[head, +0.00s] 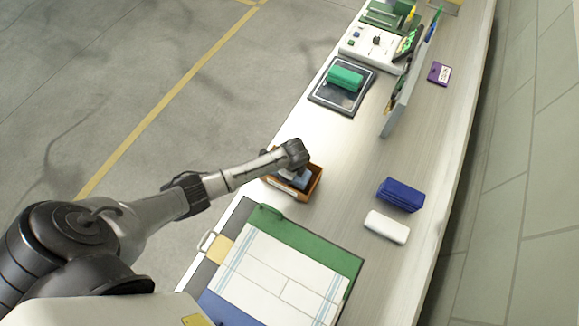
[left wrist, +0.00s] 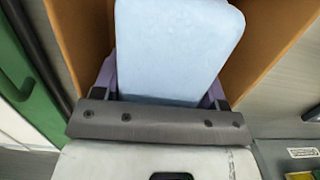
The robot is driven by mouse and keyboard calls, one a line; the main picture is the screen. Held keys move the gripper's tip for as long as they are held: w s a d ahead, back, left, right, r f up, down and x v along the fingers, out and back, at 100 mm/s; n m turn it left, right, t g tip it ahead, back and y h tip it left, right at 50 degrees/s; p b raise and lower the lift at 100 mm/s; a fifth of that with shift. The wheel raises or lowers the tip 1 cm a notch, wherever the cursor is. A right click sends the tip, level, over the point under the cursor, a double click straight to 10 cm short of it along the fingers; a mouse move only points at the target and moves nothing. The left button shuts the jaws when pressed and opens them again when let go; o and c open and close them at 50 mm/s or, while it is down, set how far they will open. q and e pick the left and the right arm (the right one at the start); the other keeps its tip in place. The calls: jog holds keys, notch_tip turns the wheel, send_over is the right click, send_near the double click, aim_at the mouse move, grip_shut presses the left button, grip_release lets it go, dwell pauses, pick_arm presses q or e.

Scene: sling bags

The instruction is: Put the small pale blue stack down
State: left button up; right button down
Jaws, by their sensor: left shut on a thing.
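The small pale blue stack (left wrist: 180,50) fills the middle of the left wrist view, between the fingers of my left gripper (left wrist: 162,95). My left gripper is shut on it. In the head view, the pale blue stack (head: 297,181) shows partly under my left gripper (head: 296,172), within the outline of an open wooden box (head: 315,187). The box's brown walls (left wrist: 85,35) stand on both sides of the stack in the left wrist view. Whether the stack touches the box floor is hidden. My right gripper is not in view.
A green-edged folder (head: 285,270) with white sheets lies in front of the box. A dark blue block (head: 400,194) and a white block (head: 387,227) lie to the right. A green stack (head: 345,77) sits on a dark tray (head: 326,97) farther back. An upright grey panel (head: 401,104) stands nearby.

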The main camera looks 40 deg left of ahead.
pick_arm(q)
jog(key=shift+f, duration=0.75)
jog(key=shift+f, duration=0.15)
jog(key=o, duration=0.8)
jog(key=r, duration=0.4)
jog(key=d+r, duration=0.1)
jog(key=r, duration=0.7)
jog(key=shift+w+d+r+p, duration=0.1)
jog(key=shift+w+d+p, duration=0.1)
jog(key=shift+p, duration=0.15)
jog(key=s+d+n, duration=0.2)
jog(key=s, duration=0.2)
jog(key=s+d+n+t+h, duration=0.1)
jog(key=s+d, duration=0.2)
jog(key=s, duration=0.2)
jog(key=s+d+n+t+h, duration=0.1)
jog(key=s+d+n, duration=0.1)
jog(key=s, duration=0.2)
jog(key=shift+s+d+f+n, duration=0.25)
jog(key=shift+s+d+n, duration=0.05)
jog(key=shift+s+d, duration=0.05)
jog(key=s+a+r+n+t, duration=0.1)
jog(key=s+r+n+t, duration=0.1)
jog(key=s+r+n, duration=0.4)
jog(key=s+n, duration=0.1)
jog(key=s, duration=0.4)
jog(key=shift+a, duration=0.4)
jog(key=shift+r, duration=0.1)
